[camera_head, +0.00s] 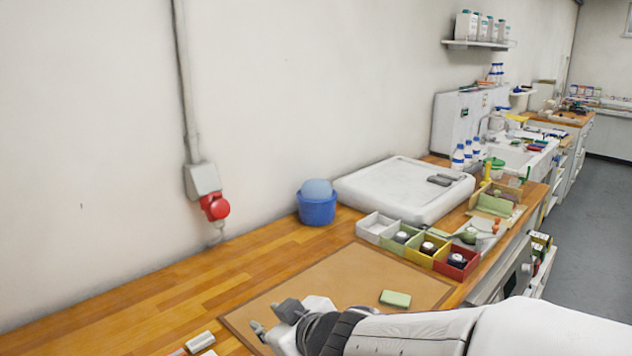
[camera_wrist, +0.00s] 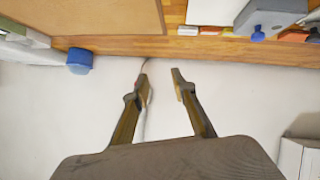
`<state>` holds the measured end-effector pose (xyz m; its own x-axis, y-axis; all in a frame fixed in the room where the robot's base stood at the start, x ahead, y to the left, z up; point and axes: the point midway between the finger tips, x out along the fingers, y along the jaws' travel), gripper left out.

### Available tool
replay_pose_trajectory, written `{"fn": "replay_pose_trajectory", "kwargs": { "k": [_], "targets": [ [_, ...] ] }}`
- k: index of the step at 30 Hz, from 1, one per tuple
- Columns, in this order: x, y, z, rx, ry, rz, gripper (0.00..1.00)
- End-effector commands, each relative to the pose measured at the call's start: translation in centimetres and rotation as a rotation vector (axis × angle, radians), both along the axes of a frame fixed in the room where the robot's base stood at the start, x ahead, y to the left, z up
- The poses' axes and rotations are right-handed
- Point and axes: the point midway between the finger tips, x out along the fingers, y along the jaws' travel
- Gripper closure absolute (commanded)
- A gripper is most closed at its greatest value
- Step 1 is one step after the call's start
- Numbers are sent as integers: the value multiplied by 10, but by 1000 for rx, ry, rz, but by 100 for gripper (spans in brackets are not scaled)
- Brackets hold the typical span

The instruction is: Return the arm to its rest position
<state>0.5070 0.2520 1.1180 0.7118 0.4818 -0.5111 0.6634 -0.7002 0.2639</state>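My gripper (camera_head: 270,324) is over the near left part of the brown mat (camera_head: 300,288), with my arm reaching in from the lower right. In the wrist view my gripper (camera_wrist: 161,86) has its two fingers apart, with nothing between the tips but the pale wall behind. The fingers are open and empty. The exact height of the gripper above the mat cannot be told.
A green block (camera_head: 395,299) lies on the mat. Open boxes in white, green, yellow and red (camera_head: 457,264) stand at its far right, three holding dark round items. A blue bucket (camera_head: 317,208) and white tray (camera_head: 400,190) stand behind. The wooden worktop (camera_head: 130,305) is clear at left.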

Motion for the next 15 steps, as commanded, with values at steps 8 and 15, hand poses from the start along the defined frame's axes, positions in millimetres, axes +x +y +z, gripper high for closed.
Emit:
{"fn": "replay_pose_trajectory", "kwargs": {
  "k": [8,15],
  "targets": [
    [-12,-93,21,-45,43,-247,74],
    [-44,-161,28,-63,120,-435,74]
  ]
}}
